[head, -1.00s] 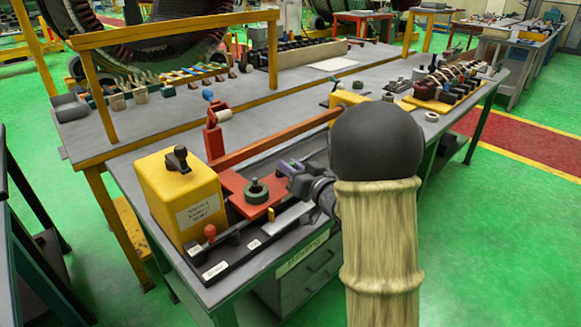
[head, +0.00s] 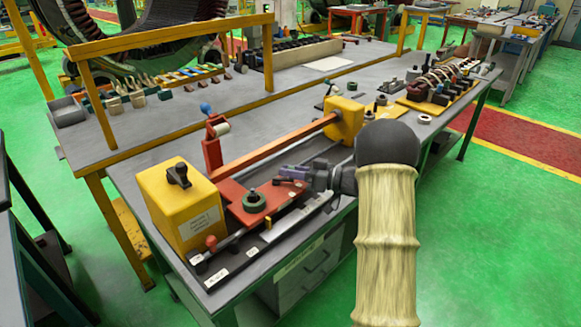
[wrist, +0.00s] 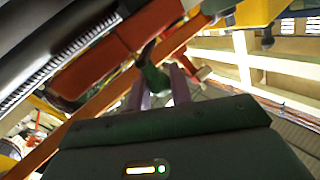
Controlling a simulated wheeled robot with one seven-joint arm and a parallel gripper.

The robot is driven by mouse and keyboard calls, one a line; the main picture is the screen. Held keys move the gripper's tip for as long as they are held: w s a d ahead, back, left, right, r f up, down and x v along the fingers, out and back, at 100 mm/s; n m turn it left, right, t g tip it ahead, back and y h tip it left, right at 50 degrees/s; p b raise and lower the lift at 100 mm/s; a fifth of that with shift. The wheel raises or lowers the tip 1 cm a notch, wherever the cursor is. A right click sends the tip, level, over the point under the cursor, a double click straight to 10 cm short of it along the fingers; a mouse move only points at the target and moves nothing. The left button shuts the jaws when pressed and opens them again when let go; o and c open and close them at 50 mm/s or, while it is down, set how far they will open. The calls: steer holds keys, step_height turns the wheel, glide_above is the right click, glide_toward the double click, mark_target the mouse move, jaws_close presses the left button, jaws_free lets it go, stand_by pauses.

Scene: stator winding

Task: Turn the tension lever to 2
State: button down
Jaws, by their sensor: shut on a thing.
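The red carriage (head: 232,192) sits on the bench machine, with a dark green ring (head: 254,200) on top. My gripper (head: 284,172) is over the right end of the carriage, reaching in from the right. A small dark lever (head: 284,183) shows just below the fingers; I take it for the tension lever. In the wrist view, the purple fingers (wrist: 158,92) stand on both sides of a dark green handle (wrist: 153,77), whose dark stem rises to a red part (wrist: 150,18). The gripper is shut on this handle. Its scale marks cannot be read.
A yellow housing (head: 183,208) with a black knob stands left of the carriage. A red bar (head: 275,147) runs behind it to a second yellow block (head: 344,118). A red-knobbed lever (head: 211,243) is at the front left.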

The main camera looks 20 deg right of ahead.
stand_by(0.3)
steer(key=c, duration=1.3)
jaws_free()
steer(key=v, duration=1.7)
steer(key=shift+w+d, duration=0.2)
steer(key=shift+d, duration=0.2)
steer(key=shift+f, duration=0.1)
